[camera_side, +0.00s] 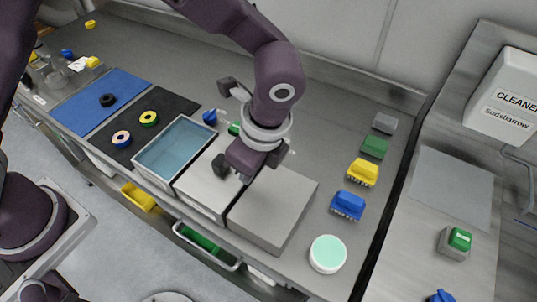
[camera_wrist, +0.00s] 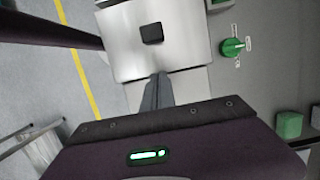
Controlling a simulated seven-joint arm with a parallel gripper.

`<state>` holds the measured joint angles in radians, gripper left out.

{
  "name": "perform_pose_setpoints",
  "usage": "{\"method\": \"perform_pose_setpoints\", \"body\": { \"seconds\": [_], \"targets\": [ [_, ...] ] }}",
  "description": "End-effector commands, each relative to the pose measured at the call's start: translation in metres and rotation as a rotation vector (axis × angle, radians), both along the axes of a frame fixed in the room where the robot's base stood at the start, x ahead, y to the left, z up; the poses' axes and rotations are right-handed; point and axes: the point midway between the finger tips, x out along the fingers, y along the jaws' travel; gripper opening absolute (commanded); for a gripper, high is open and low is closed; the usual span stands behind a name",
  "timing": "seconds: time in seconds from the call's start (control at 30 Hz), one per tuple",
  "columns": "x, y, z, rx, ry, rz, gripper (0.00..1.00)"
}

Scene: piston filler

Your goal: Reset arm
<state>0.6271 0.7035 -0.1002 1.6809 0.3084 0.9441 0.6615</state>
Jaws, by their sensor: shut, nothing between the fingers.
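My gripper (camera_side: 243,179) hangs above the metal boxes in the middle of the counter in the side view. Its fingers (camera_wrist: 157,90) are together and empty in the wrist view, pointing toward a metal box (camera_wrist: 125,55) with a black square knob (camera_wrist: 151,33) on top. The same black knob (camera_side: 221,166) shows just left of my gripper in the side view. The fingers look apart from the knob; the exact height above the box cannot be told.
An open bin with a blue inside (camera_side: 150,170) stands left of the boxes. Yellow (camera_side: 362,172) and blue (camera_side: 347,205) brushes and a round mint-lidded tub (camera_side: 327,254) lie right. A green dial (camera_wrist: 233,47) is beside the box. A cleaner container (camera_side: 508,95) stands far right.

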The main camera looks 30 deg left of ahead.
Motion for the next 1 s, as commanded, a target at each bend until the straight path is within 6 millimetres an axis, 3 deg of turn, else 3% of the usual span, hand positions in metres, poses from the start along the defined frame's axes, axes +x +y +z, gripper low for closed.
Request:
{"method": "perform_pose_setpoints", "body": {
  "seconds": [0.03,0.2,0.4,0.47,0.57,0.6,0.73,0.83,1.0],
  "targets": [
    [0.003,-0.003,0.019,-0.006,-0.010,0.003,0.00],
    [0.002,-0.015,0.064,-0.008,-0.009,0.002,0.00],
    [0.001,-0.022,0.091,-0.009,-0.007,0.003,0.00],
    [0.002,-0.016,0.101,-0.019,-0.020,0.032,0.00],
    [0.000,0.021,0.137,-0.074,-0.093,0.201,0.00],
    [-0.005,0.043,0.156,-0.109,-0.136,0.309,0.00],
    [-0.041,0.117,0.200,-0.244,-0.291,0.715,0.00],
    [-0.080,0.158,0.212,-0.356,-0.403,1.013,0.00],
    [-0.129,0.189,0.203,-0.515,-0.534,1.376,0.00]
  ]
}}
